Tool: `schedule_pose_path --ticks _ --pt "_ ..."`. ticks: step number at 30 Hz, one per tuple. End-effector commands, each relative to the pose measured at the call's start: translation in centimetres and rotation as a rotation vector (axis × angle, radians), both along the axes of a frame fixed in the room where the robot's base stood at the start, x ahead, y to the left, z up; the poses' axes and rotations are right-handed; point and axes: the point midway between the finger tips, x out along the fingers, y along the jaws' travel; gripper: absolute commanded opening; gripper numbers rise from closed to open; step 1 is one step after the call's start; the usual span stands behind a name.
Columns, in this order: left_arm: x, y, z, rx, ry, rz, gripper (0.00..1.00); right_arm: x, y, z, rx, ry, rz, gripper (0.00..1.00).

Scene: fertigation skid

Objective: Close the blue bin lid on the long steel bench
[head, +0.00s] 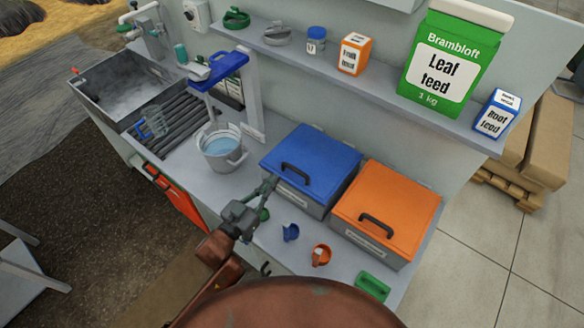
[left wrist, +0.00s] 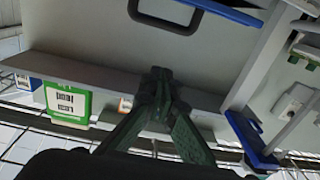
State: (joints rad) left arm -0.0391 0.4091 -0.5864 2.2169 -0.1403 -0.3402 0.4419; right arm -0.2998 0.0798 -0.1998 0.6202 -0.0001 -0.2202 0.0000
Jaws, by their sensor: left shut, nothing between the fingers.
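The blue bin lid (head: 318,152) lies flat on its grey bin (head: 300,197) on the long steel bench (head: 262,150), with its dark handle towards the front. I see no gap under it in the head view. My left gripper (head: 270,184) is shut and empty, just off the bin's front left corner. Its tips look close to the bin, but I cannot tell whether they touch. In the left wrist view the shut fingers (left wrist: 160,76) point up the picture, with blue edges beyond them. My right gripper is not in view.
An orange-lidded bin (head: 388,205) stands right of the blue one. A bucket of water (head: 222,150) is at the left. A blue scoop (head: 290,232), an orange scoop (head: 321,255) and a green item (head: 372,287) lie in front. A shelf (head: 385,98) with packets runs above.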

Motion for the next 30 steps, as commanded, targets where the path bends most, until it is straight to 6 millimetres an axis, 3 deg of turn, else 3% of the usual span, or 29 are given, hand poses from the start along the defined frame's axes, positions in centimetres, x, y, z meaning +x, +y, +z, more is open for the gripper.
schedule_pose_path --ticks 8,20,24,30 --pt "1.5 -2.3 1.2 -0.018 -0.032 -0.033 0.00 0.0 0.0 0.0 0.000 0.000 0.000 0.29" --pt "8.0 -7.0 1.6 -0.017 -0.030 -0.032 0.00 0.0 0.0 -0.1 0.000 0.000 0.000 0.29" --pt "7.3 -6.5 -0.9 -0.016 -0.023 -0.031 0.00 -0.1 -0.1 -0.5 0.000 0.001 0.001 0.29" --pt "7.0 -6.2 -2.2 -0.016 -0.027 -0.030 0.00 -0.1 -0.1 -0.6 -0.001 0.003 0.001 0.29"
